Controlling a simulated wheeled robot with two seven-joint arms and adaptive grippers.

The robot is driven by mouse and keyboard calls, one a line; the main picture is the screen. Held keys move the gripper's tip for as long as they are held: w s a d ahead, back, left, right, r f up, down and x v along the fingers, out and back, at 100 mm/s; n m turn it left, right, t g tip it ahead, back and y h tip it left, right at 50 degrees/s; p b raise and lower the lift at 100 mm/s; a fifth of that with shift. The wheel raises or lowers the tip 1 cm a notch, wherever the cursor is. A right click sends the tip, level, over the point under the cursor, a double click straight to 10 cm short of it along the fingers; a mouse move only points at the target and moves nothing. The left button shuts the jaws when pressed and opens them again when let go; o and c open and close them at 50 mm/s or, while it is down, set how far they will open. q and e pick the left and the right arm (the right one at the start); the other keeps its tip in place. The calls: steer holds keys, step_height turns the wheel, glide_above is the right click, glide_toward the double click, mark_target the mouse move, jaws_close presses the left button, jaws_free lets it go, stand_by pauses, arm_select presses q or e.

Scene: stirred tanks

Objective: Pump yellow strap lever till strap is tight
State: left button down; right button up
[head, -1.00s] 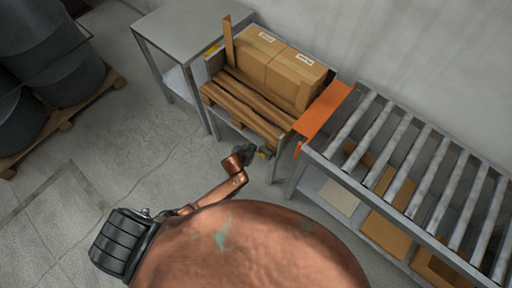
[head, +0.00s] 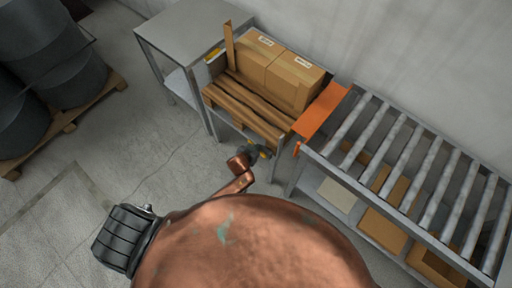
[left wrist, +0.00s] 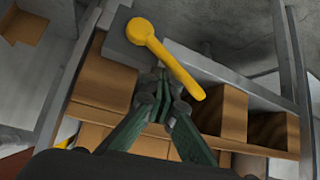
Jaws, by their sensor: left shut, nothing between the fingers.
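In the left wrist view the yellow lever (left wrist: 172,62) has a round end on a grey block and a handle that slants down to the right. My left gripper (left wrist: 163,84) is shut and empty, its dark green fingers beside the handle on its lower left. I cannot tell whether they touch it. In the head view my left gripper (head: 258,149) is small, in front of the wooden pallet (head: 246,104), with bits of yellow close by it. Two cardboard boxes (head: 292,82) stand on the pallet. I cannot make out the strap. My right gripper is not in view.
A roller conveyor (head: 408,165) with an orange plate (head: 322,111) at its near end stands to the right. A grey metal table (head: 190,30) stands left of the pallet. Dark drums (head: 62,85) stand on a pallet at the far left. Floor between is clear.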

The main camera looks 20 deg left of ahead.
arm_select(q)
steer(key=shift+s+d+r+p, duration=0.1)
steer(key=shift+d+r+p, duration=0.25)
steer(key=shift+r, duration=0.25)
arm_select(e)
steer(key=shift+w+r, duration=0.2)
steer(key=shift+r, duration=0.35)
